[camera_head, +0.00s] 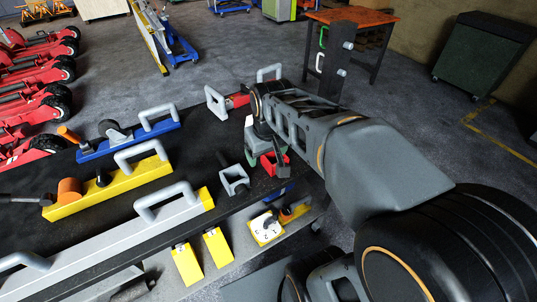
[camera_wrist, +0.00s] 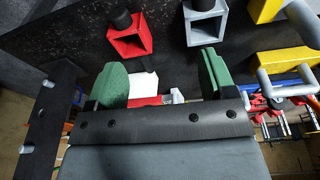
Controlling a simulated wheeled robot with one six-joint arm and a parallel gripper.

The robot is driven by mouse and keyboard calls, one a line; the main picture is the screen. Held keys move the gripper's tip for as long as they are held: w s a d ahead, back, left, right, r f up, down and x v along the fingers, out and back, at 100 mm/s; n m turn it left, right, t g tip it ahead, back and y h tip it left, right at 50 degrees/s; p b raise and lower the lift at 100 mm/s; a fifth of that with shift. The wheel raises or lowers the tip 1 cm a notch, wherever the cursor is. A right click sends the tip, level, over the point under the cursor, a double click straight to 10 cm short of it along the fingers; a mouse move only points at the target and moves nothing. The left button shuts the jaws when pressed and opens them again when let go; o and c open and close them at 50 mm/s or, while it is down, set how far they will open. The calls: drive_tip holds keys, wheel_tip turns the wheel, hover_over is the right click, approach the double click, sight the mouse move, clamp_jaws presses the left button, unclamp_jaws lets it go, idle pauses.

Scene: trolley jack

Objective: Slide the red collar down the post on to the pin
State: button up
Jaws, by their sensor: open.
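The red collar (camera_wrist: 130,42) is a square block with an opening, around a short black post (camera_wrist: 121,19). In the head view the red collar (camera_head: 283,164) is partly hidden behind my arm. My gripper (camera_wrist: 162,78) is open, with green fingertips set wide apart. In the wrist view the collar appears beyond the fingertips and apart from them, nearer the left one. In the head view my gripper is mostly hidden by my own arm. I cannot make out the pin.
A similar grey collar (camera_wrist: 207,22) on a black post stands beside the red one; the head view shows it too (camera_head: 234,180). A dark upright with bolts (camera_head: 339,65) rises behind my arm. Blue (camera_head: 130,140) and yellow (camera_head: 110,188) bars with handles lie on the bench's left.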

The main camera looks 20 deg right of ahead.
drive_tip(key=o, duration=0.4)
drive_tip(key=w+d+f+g+b, duration=0.2)
drive_tip(key=w+d, duration=0.4)
drive_tip(key=w, duration=0.3)
drive_tip(key=shift+w+d+n, duration=0.2)
drive_tip(key=shift+w+n, duration=0.1)
drive_tip(key=shift+w, duration=0.1)
hover_over(273, 156)
drive_tip(key=s+a, duration=0.1)
drive_tip(key=s, duration=0.1)
wheel_tip(273, 156, down, 7)
drive_tip(key=shift+w+f+b, duration=0.1)
drive_tip(key=shift+f+b, duration=0.05)
drive_tip(key=shift+b, duration=0.25)
drive_tip(key=shift+w+d+f, duration=0.1)
drive_tip(key=shift+f, duration=2.95)
